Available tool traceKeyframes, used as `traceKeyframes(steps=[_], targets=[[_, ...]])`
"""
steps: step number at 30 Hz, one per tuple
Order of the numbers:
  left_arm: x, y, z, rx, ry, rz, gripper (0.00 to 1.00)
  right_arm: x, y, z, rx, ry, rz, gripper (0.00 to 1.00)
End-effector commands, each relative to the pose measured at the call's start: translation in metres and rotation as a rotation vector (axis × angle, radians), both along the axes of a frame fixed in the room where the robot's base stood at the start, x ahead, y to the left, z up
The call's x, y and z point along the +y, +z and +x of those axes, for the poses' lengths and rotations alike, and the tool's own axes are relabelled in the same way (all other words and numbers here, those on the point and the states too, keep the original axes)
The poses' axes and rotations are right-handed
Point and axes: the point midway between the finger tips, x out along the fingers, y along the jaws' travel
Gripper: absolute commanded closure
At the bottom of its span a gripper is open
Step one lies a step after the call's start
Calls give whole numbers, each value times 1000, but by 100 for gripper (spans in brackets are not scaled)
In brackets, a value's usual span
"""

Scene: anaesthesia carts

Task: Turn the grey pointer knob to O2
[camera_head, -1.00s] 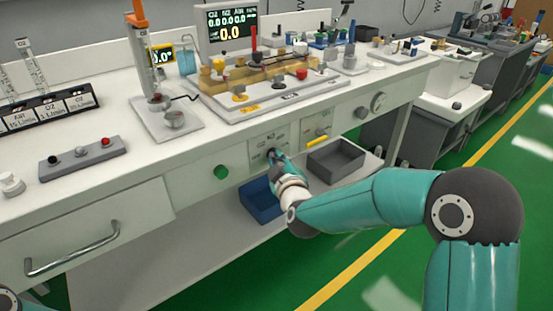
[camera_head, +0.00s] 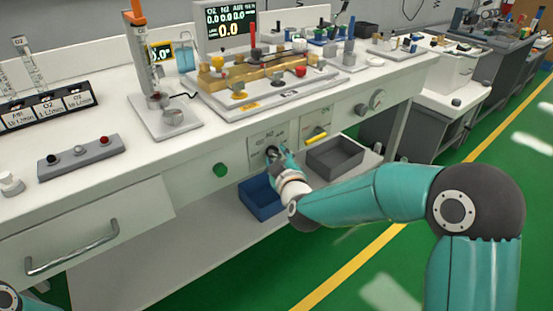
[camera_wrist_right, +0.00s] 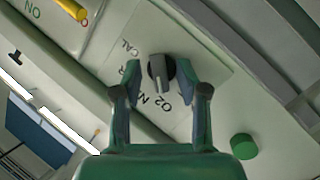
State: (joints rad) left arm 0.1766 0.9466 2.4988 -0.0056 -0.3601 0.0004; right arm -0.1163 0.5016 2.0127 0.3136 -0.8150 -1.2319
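The grey pointer knob (camera_wrist_right: 161,71) sits on a white panel with lettering in the right wrist view. Its lighter ridge runs nearly up and down there, its lower end towards the "O2" and "N" lettering; "CAL" is at the upper left. My right gripper (camera_wrist_right: 160,68) is open, with one finger on each side of the knob and a small gap showing on both sides. In the head view the right gripper (camera_head: 277,154) is at the front panel (camera_head: 258,141) and partly hides the knob. My left gripper is out of view.
A green round button (camera_head: 220,170) is left of the panel and a yellow lever (camera_head: 316,134) is to its right. A blue bin (camera_head: 262,198) and a grey bin (camera_head: 334,157) are below.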

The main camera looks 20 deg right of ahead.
Motion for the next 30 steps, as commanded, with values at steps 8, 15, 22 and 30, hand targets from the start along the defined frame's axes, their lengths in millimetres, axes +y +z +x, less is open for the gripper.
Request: traceKeyframes(steps=[8,15,22,30], targets=[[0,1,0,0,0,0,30,1,1,-4,-1,2,-1,59],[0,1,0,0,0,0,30,3,7,-34,-1,4,0,59],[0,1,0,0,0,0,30,6,15,-80,-2,3,0,59],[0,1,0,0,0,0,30,7,20,-115,0,2,-1,59]])
